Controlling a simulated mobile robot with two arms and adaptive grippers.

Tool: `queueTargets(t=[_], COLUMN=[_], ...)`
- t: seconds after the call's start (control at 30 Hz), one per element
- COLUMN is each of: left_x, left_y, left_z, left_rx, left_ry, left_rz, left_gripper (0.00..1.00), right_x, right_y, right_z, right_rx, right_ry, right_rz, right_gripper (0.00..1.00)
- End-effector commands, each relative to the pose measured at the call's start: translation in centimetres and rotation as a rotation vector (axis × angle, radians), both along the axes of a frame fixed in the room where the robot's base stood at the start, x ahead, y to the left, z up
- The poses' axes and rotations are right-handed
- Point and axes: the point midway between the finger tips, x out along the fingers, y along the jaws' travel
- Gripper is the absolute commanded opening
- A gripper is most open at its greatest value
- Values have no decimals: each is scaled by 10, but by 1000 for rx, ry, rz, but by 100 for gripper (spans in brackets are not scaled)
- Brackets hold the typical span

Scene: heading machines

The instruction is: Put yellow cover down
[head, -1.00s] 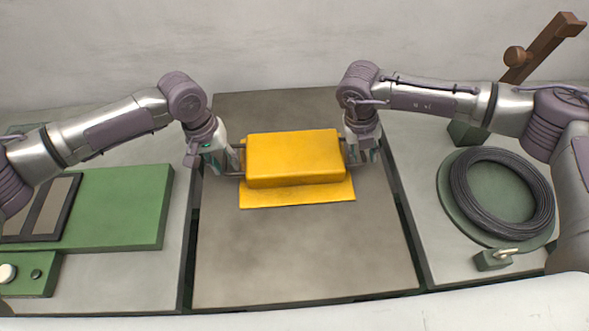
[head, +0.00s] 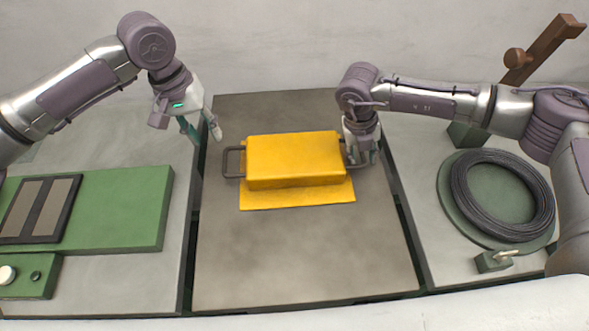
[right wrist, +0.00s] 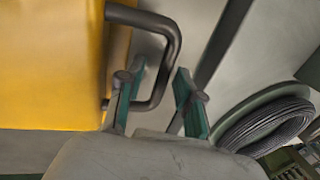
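The yellow cover (head: 295,160) is a box shape with a flat front flange and dark side handles. It appears to rest level on the grey middle surface. Its left handle (head: 232,162) is bare. My left gripper (head: 201,130) is open and empty, above and left of that handle. My right gripper (head: 362,155) is at the cover's right end. In the right wrist view, its teal fingers (right wrist: 158,100) stand apart, with the right handle (right wrist: 172,45) running between them and a gap visible. The right handle is mostly hidden in the head view.
A green panel (head: 120,205) lies on the left table. A wire coil (head: 502,195) on a round green base and a brown lever (head: 540,50) stand on the right. The grey surface (head: 300,255) in front of the cover is clear.

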Motion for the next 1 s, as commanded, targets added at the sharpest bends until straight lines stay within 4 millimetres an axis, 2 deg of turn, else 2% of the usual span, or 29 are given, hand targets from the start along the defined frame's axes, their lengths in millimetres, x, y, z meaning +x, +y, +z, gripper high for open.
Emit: queueTargets(t=[0.17,0.6,0.8,1.0], left_x=[0,0,0,0], left_y=[1,0,0,0], left_z=[4,4,3,3], left_rx=[-1,-1,-1,-1], left_ry=[0,0,0,0], left_rz=[0,0,-1,-1], left_gripper=[36,36,36,36], right_x=[1,1,1,0], right_y=[4,22,26,26], right_z=[15,99,116,117], right_rx=[2,1,1,0], right_ry=[-3,-3,-2,0], right_rz=[1,1,0,0], right_gripper=[36,36,36,36])
